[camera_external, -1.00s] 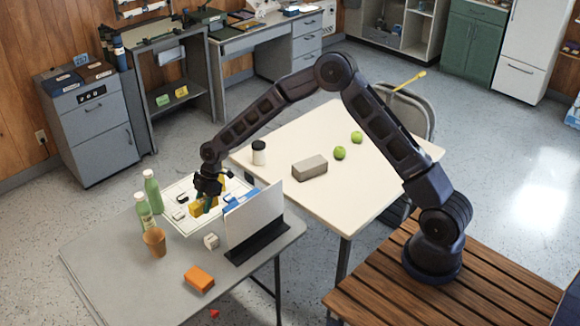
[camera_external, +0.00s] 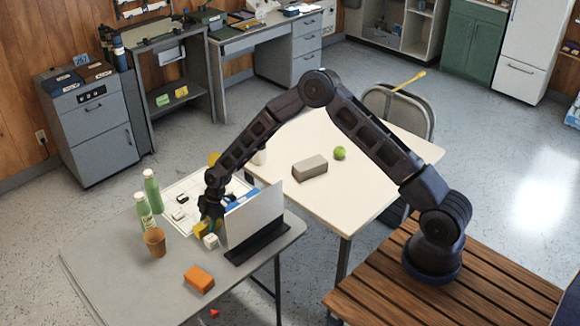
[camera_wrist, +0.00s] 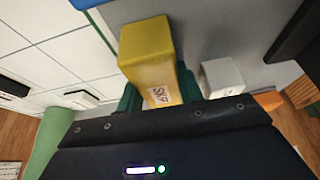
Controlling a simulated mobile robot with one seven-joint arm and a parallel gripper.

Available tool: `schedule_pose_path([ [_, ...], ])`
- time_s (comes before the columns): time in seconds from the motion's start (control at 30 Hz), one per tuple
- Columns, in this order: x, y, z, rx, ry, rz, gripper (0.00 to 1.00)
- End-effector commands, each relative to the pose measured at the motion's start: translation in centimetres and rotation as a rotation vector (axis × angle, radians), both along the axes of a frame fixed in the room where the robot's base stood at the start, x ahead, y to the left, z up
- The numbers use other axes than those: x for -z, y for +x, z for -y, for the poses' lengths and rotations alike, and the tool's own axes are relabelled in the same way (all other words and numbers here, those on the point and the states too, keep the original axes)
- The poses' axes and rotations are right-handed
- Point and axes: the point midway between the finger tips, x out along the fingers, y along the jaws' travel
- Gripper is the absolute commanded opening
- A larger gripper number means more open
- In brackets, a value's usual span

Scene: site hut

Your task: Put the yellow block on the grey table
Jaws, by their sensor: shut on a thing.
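The yellow block (camera_external: 200,230) is held in my gripper (camera_external: 210,220), by the right end of the grey table (camera_external: 110,270). In the wrist view the yellow block (camera_wrist: 147,55), with a printed label on one face, sits between my green fingers (camera_wrist: 158,95). The grey tabletop shows behind the block in the wrist view (camera_wrist: 215,35). I cannot tell whether the block touches the table. A small white block (camera_external: 211,241) stands very close on its right; it also shows in the wrist view (camera_wrist: 222,77).
An upright white panel (camera_external: 255,213) on a black base stands just right of my gripper. A white gridded board (camera_external: 180,195) lies behind. Two green bottles (camera_external: 153,190), a brown cup (camera_external: 154,242) and an orange block (camera_external: 199,279) stand on the grey table. Its front left is clear.

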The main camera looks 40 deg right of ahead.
Motion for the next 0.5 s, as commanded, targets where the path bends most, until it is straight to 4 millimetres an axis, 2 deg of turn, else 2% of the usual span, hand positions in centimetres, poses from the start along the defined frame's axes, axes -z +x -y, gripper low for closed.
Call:
schedule_pose_path([
  [0.23,0.17,0.01,0.01,0.0,0.0,0.0,0.1],
  [0.27,0.21,0.0,0.01,0.0,0.0,0.0,0.38],
  [0.3,0.17,0.01,0.01,0.0,0.0,0.0,0.46],
  [0.37,0.17,0.01,0.02,0.0,0.0,0.0,0.58],
  [0.5,0.16,0.01,0.01,0.0,0.0,0.0,0.58],
])
